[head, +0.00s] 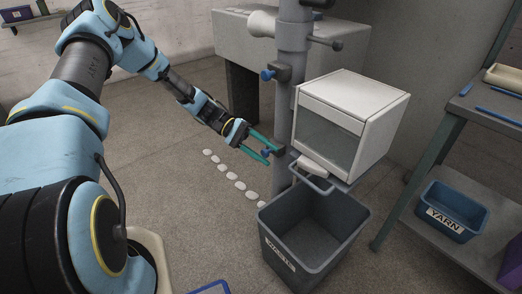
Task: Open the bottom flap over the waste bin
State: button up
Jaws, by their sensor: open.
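The grey waste bin (340,247), labelled WASTE, stands open and looks empty on the floor. Above it, a white box (368,102) with a dark glassy front is mounted beside a grey post (294,100). A small white piece (312,164) and a grey loop handle (313,183) show under the box, at the bin's back rim. I cannot tell which part is the bottom flap. My gripper (264,149) is open, with teal fingers, left of the box near the post.
A second blue knob (267,75) sticks out of the post higher up. A shelf rack on the right holds a blue YARN bin (452,211). Pale round pieces (240,185) lie in a row on the floor. The floor left of the bin is mostly free.

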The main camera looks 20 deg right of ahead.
jog(key=shift+a, duration=0.25)
jog(key=shift+c, duration=0.4)
jog(key=shift+s+d+r+y, duration=0.1)
jog(key=shift+s+y, duration=0.15)
jog(key=shift+y, duration=0.15)
jog(key=shift+c, duration=0.8)
jog(key=s+m+t+y+p, duration=0.1)
jog(key=s+p, duration=0.1)
jog(key=s+m+t+y+p, duration=0.1)
jog(key=s+t+y+p, duration=0.1)
jog(key=s+d+m+t+y+p, duration=0.1)
jog(key=s+m+t+y+p, duration=0.1)
jog(key=shift+s+r, duration=0.1)
jog(key=shift+s, duration=0.3)
grip_shut()
jog(key=s+d+r+m+t+p, duration=0.1)
jog(key=d+r+m+t+p, duration=0.15)
jog(key=r+t, duration=0.2)
jog(key=s+d+r+m+t+p, duration=0.2)
jog(key=r+m+t+p, duration=0.2)
jog(key=r, duration=0.2)
jog(key=p, duration=0.2)
send_over(305, 180)
jog(key=shift+g+h, duration=0.25)
jog(key=shift+h, duration=0.05)
notch_tip(305, 180, down, 12)
jog(key=shift+r, duration=0.1)
jog(key=shift+f+p, duration=0.35)
jog(key=shift+f, duration=0.6)
